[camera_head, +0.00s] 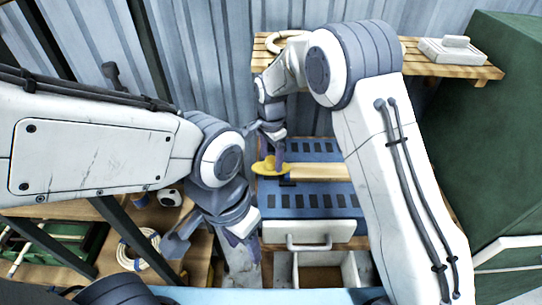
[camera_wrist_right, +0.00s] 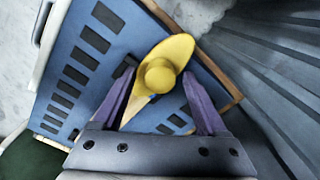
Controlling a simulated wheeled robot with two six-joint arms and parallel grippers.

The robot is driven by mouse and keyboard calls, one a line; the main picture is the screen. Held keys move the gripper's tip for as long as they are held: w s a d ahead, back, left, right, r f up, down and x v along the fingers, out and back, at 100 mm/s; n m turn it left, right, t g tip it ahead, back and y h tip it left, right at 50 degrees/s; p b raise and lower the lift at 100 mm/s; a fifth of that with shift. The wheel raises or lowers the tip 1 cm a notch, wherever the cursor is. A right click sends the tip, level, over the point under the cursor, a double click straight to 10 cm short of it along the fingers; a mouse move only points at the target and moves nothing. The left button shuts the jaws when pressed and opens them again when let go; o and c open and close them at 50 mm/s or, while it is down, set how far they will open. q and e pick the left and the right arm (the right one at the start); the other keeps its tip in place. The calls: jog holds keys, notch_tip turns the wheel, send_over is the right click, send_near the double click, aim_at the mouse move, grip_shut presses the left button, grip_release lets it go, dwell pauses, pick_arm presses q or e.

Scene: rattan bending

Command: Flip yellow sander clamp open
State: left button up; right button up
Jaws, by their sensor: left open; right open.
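The yellow sander clamp (camera_head: 268,166) is a rounded yellow piece with a round knob on top, at the left part of the blue slotted board (camera_head: 305,201). In the right wrist view the clamp (camera_wrist_right: 176,50) shows from above, between and just beyond the two purple fingertips. My right gripper (camera_wrist_right: 158,75) is open and close to the clamp; whether a finger touches it I cannot tell. In the head view my right gripper (camera_head: 274,146) is directly above the clamp. My left gripper (camera_head: 210,246) is open and empty, lower left of the board.
A pale wooden strip (camera_head: 322,172) lies across the board, right of the clamp. A drawer with a grey handle (camera_head: 308,243) is at the bench front. A wooden shelf (camera_head: 476,69) is at the back. A green cabinet (camera_head: 490,130) stands at the right, and a rope coil (camera_head: 138,249) lies lower left.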

grip_shut()
jog(key=shift+n, duration=0.3)
jog(key=n, duration=1.3)
jog(key=shift+r+n, duration=0.1)
jog(key=shift+n, duration=2)
jog(key=shift+w, duration=0.1)
